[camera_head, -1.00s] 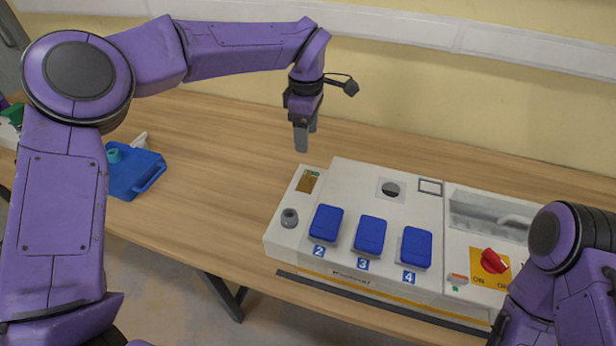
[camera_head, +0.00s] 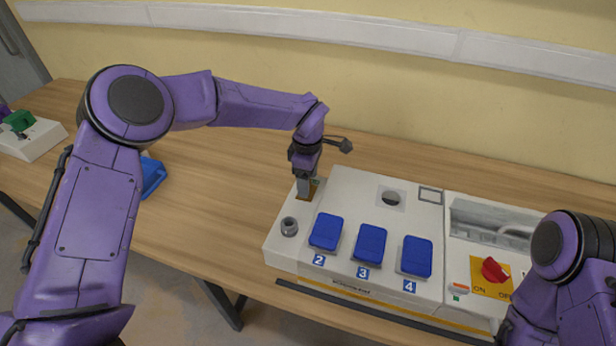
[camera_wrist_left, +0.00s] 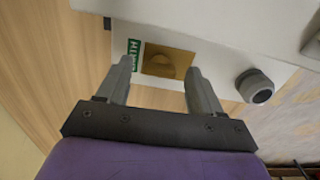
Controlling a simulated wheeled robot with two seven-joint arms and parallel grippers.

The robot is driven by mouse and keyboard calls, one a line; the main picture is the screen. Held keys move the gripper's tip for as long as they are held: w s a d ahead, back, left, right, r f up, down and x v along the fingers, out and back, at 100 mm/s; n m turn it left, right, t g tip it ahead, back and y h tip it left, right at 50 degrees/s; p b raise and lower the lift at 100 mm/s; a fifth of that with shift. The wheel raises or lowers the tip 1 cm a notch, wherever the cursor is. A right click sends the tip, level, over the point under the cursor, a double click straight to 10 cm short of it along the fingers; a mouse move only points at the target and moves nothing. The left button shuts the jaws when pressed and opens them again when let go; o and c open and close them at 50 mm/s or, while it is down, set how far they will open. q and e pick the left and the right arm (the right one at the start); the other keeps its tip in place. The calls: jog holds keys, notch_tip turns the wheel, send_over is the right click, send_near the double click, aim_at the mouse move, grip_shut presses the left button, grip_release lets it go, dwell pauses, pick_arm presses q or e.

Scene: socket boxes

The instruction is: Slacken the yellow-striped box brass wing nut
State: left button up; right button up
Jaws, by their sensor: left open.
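The yellow-striped box (camera_head: 345,185) is a large white socket box with a thin yellow stripe low on its front. The brass wing nut (camera_wrist_left: 168,66) sits on a brass-coloured plate (camera_wrist_left: 184,58) beside a green earth label at the box's left end. In the wrist view it lies between the fingertips, and contact cannot be seen. My left gripper (camera_wrist_left: 160,70) is open with a finger on either side of the nut. In the head view the left gripper (camera_head: 303,188) points down over the plate and mostly hides the nut. My right arm shows at lower right, its gripper out of view.
A grey cable gland (camera_head: 289,227) stands near the plate. Several blue socket covers (camera_head: 370,244) and a red rotary switch (camera_head: 493,270) are further right. A blue object (camera_head: 153,176) and a white box with a green part (camera_head: 30,138) lie left. The table between is clear.

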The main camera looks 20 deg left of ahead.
pick_arm(q)
jog(key=c, duration=1.1)
jog(key=shift+o, duration=0.2)
jog(key=n+b, duration=0.1)
jog(key=n, duration=0.3)
jog(key=shift+n, duration=0.4)
jog(key=n+b, duration=0.1)
jog(key=n, duration=0.3)
jog(key=shift+n+b, duration=0.3)
jog(key=shift+b, duration=0.1)
jog(key=n+b, duration=0.1)
jog(key=n, duration=0.3)
jog(key=shift+f+b, duration=0.1)
jog(key=shift+b, duration=0.3)
jog(key=shift+n+b, duration=0.85)
jog(key=shift+n, duration=1.15)
jog(key=shift+r, duration=0.2)
